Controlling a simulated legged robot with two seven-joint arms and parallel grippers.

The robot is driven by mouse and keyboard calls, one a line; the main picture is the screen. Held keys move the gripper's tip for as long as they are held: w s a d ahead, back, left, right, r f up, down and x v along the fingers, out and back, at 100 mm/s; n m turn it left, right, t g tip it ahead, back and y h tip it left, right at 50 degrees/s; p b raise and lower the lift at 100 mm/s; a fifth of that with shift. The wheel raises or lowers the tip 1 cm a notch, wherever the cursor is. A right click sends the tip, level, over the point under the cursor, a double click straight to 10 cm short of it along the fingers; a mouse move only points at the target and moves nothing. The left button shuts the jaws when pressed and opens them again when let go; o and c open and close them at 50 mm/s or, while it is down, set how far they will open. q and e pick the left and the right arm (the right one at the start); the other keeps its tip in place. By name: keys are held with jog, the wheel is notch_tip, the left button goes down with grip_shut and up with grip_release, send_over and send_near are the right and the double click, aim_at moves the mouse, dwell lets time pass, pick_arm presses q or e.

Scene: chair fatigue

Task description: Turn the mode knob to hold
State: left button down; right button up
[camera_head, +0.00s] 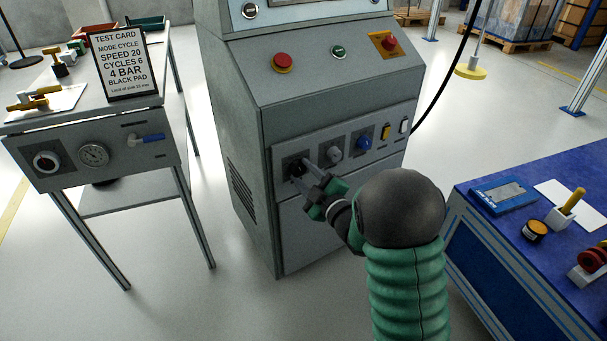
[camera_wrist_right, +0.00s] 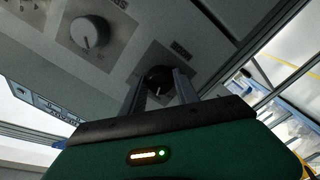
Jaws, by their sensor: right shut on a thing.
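The mode knob is a black knob (camera_head: 297,168) at the left end of the grey control panel on the machine's front. The knob's pointer direction is hard to make out. My left gripper is not in view.
Right of the black knob are a grey knob (camera_head: 334,153), a blue knob (camera_head: 364,143), and a yellow (camera_head: 386,132) and a white switch (camera_head: 404,126). A red button (camera_head: 282,63) is above. A test card (camera_head: 119,62) stands on the left bench; a blue table (camera_head: 480,231) is at right.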

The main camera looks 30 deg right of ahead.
jog(key=shift+a, duration=0.1)
grip_shut()
jog(key=m+p, duration=0.2)
jog(key=m, duration=0.2)
jog(key=shift+m+p, duration=1)
jog(key=shift+m, duration=0.7)
jog(key=shift+f+m, duration=0.1)
jog(key=shift+m, duration=0.2)
jog(key=o, duration=1.1)
grip_release()
